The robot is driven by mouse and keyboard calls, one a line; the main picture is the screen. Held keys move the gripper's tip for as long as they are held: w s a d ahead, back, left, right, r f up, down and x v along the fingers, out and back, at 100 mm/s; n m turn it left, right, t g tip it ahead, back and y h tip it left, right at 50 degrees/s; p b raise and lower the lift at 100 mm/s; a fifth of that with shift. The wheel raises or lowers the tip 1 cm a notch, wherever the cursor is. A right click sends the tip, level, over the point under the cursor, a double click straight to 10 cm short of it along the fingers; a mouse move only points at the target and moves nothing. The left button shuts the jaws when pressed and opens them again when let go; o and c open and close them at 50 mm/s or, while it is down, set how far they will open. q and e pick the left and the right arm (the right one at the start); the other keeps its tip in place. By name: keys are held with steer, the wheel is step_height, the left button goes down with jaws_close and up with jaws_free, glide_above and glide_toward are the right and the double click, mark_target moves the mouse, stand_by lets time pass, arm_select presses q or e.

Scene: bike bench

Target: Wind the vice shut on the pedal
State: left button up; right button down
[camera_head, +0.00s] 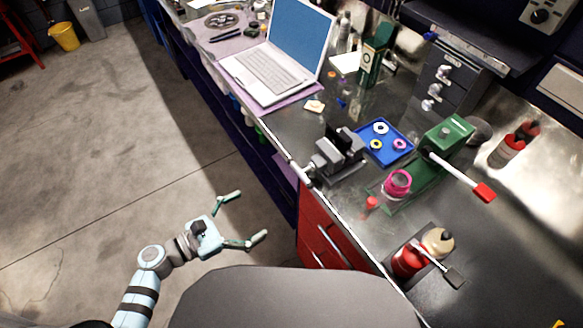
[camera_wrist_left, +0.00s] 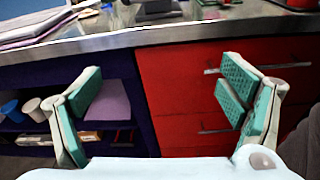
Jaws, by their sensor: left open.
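The grey vice (camera_head: 338,155) stands at the front edge of the metal bench, with dark jaws. A light metal part, perhaps its handle, shows at its front near the edge. I cannot make out a pedal between the jaws for certain. The base of the vice (camera_wrist_left: 158,11) shows at the top of the left wrist view, cut off by the frame. My left gripper (camera_head: 250,217) is open and empty, out over the floor in front of the bench, lower left of the vice and apart from it. My right gripper is not in view.
A blue tray (camera_head: 394,155) with several rings lies right of the vice. A green tool with a red-tipped lever (camera_head: 448,135), a pink cup-like item (camera_head: 397,184) and a red bottle (camera_head: 408,261) stand nearby. A laptop (camera_head: 265,72) lies farther left. Red drawers (camera_head: 318,232) are below the edge.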

arm_select(q)
steer(key=n+h, duration=0.1)
steer(key=h, duration=0.1)
glide_toward(301, 171)
steer(key=shift+t, duration=0.3)
steer(key=x, duration=0.6)
steer(key=p+x, duration=0.1)
steer(key=x, duration=0.2)
steer(key=shift+s+d+f, duration=0.15)
steer(key=shift+d+f, duration=0.2)
steer(key=shift+f, duration=0.05)
steer(key=shift+d, duration=0.1)
steer(key=shift+w+f, duration=0.15)
steer(key=shift+w, duration=0.2)
steer(key=shift+c, duration=0.6)
steer(key=shift+s, duration=0.1)
steer(key=c, duration=1.1)
steer(key=shift+o, duration=0.2)
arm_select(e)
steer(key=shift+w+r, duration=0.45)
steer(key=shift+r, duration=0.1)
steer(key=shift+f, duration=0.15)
